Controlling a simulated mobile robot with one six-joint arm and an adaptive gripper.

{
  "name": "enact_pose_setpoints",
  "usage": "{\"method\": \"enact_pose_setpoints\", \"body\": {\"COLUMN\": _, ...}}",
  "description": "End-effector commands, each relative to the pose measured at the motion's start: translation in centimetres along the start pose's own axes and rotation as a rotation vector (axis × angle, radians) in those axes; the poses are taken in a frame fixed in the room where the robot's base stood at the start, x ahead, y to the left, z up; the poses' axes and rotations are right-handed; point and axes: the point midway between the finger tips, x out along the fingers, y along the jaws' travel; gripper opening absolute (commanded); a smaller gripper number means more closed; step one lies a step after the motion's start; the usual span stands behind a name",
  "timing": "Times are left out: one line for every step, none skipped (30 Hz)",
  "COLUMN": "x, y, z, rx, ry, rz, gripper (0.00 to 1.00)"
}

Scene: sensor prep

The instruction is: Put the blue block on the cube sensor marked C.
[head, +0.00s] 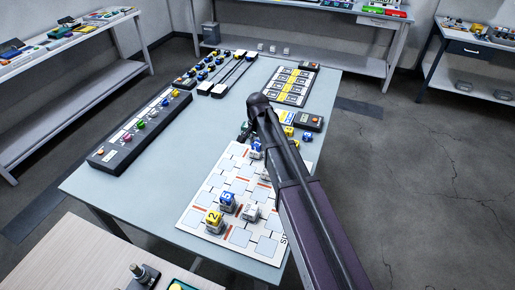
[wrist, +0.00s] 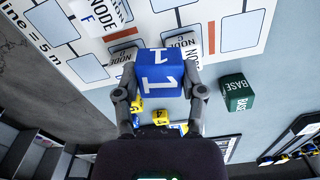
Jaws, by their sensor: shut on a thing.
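A blue block marked 1 (wrist: 158,82) sits between the two fingers of my gripper (wrist: 160,88) in the wrist view. My gripper is shut on its sides. In the head view the blue block (head: 257,147) shows only partly, below my arm's end. White cube sensors lie beyond the block in the wrist view: one reads NODE F (wrist: 102,18), and others (wrist: 122,60) (wrist: 187,43) are partly covered by the block, their letters unclear. I cannot make out a C. In the head view, white cubes (head: 251,212) stand on the printed mat (head: 216,181).
On the mat, a blue block marked 5 (head: 227,198) and a yellow block marked 2 (head: 213,217) sit on cubes. A green BASE cube (wrist: 237,92) is beside the mat. A long button panel (head: 140,127) lies at left. My arm hides the mat's right side.

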Motion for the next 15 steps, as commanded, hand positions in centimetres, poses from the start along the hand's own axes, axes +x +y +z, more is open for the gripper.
{"method": "enact_pose_setpoints", "body": {"x": 0.0, "y": 0.1, "z": 0.0, "rx": 0.000, "ry": 0.000, "rz": 0.000, "gripper": 0.17}}
{"method": "enact_pose_setpoints", "body": {"x": 0.0, "y": 0.2, "z": 0.0, "rx": -0.001, "ry": 0.000, "rz": 0.000, "gripper": 0.17}}
{"method": "enact_pose_setpoints", "body": {"x": 0.0, "y": 0.4, "z": 0.0, "rx": -0.003, "ry": 0.000, "rz": 0.000, "gripper": 0.17}}
{"method": "enact_pose_setpoints", "body": {"x": 0.0, "y": 0.7, "z": 0.1, "rx": -0.006, "ry": 0.000, "rz": 0.000, "gripper": 0.17}}
{"method": "enact_pose_setpoints", "body": {"x": -0.1, "y": 1.0, "z": 0.1, "rx": -0.011, "ry": 0.000, "rz": 0.000, "gripper": 0.17}}
{"method": "enact_pose_setpoints", "body": {"x": -0.1, "y": 1.6, "z": 0.1, "rx": -0.020, "ry": 0.000, "rz": 0.000, "gripper": 0.17}}
{"method": "enact_pose_setpoints", "body": {"x": -0.1, "y": 2.1, "z": 0.2, "rx": -0.027, "ry": 0.000, "rz": 0.000, "gripper": 0.17}}
{"method": "enact_pose_setpoints", "body": {"x": -0.1, "y": 2.6, "z": 0.3, "rx": -0.036, "ry": 0.000, "rz": 0.000, "gripper": 0.17}}
{"method": "enact_pose_setpoints", "body": {"x": -0.2, "y": 3.5, "z": 0.4, "rx": -0.050, "ry": 0.000, "rz": 0.000, "gripper": 0.17}}
{"method": "enact_pose_setpoints", "body": {"x": -0.2, "y": 4.2, "z": 0.5, "rx": -0.063, "ry": 0.000, "rz": 0.000, "gripper": 0.17}}
{"method": "enact_pose_setpoints", "body": {"x": -0.2, "y": 4.9, "z": 0.6, "rx": -0.074, "ry": 0.000, "rz": 0.000, "gripper": 0.17}}
{"method": "enact_pose_setpoints", "body": {"x": -0.3, "y": 6.0, "z": 0.7, "rx": -0.092, "ry": 0.000, "rz": 0.000, "gripper": 0.17}}
{"method": "enact_pose_setpoints", "body": {"x": -0.3, "y": 6.7, "z": 0.8, "rx": -0.107, "ry": 0.000, "rz": 0.000, "gripper": 0.17}}
{"method": "enact_pose_setpoints", "body": {"x": -0.4, "y": 7.4, "z": 1.0, "rx": -0.121, "ry": 0.000, "rz": 0.000, "gripper": 0.17}}
{"method": "enact_pose_setpoints", "body": {"x": -0.4, "y": 8.4, "z": 1.1, "rx": -0.138, "ry": 0.000, "rz": 0.000, "gripper": 0.17}}
